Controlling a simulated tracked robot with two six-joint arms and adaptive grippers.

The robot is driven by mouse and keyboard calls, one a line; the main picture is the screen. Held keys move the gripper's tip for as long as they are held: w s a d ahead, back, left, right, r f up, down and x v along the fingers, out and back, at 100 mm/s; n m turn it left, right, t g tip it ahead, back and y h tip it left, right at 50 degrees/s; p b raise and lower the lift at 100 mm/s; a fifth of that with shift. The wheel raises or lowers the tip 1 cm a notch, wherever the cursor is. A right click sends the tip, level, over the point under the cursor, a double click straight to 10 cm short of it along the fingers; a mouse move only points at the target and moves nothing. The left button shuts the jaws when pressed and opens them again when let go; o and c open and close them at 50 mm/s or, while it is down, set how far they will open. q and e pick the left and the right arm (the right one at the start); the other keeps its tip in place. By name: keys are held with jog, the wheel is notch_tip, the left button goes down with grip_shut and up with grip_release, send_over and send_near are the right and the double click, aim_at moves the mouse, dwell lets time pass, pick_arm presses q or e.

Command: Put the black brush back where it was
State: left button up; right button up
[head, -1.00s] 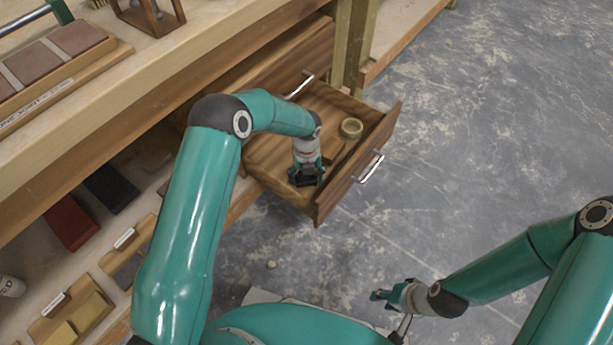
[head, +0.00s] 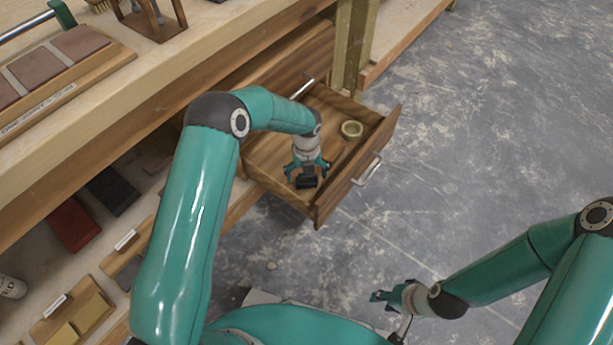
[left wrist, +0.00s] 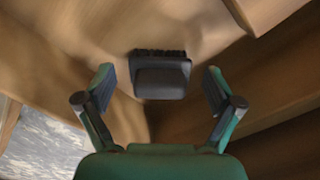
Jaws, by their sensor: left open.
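The black brush (head: 307,181) is in the open wooden drawer (head: 345,193), near its front left corner. In the left wrist view the brush (left wrist: 160,79) shows as a dark block with bristles along its far edge, between the two fingers. My left gripper (head: 307,172) is open over the drawer, with a gap between each fingertip and the brush. Whether the brush rests flat on the drawer floor is hard to tell. My right gripper (head: 383,297) hangs low over the floor, away from the drawer; its jaws are too small to read.
A small round greenish dish (head: 352,129) sits in the drawer's far part. The drawer's metal handle (head: 367,169) faces the open grey floor (head: 490,130). The workbench top (head: 150,75) lies above left, with shelves of blocks (head: 112,190) below.

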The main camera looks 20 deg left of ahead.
pick_arm(q)
notch_tip(320, 180, up, 10)
jog(key=p, duration=0.3)
jog(key=shift+r, duration=0.1)
dwell(0.3)
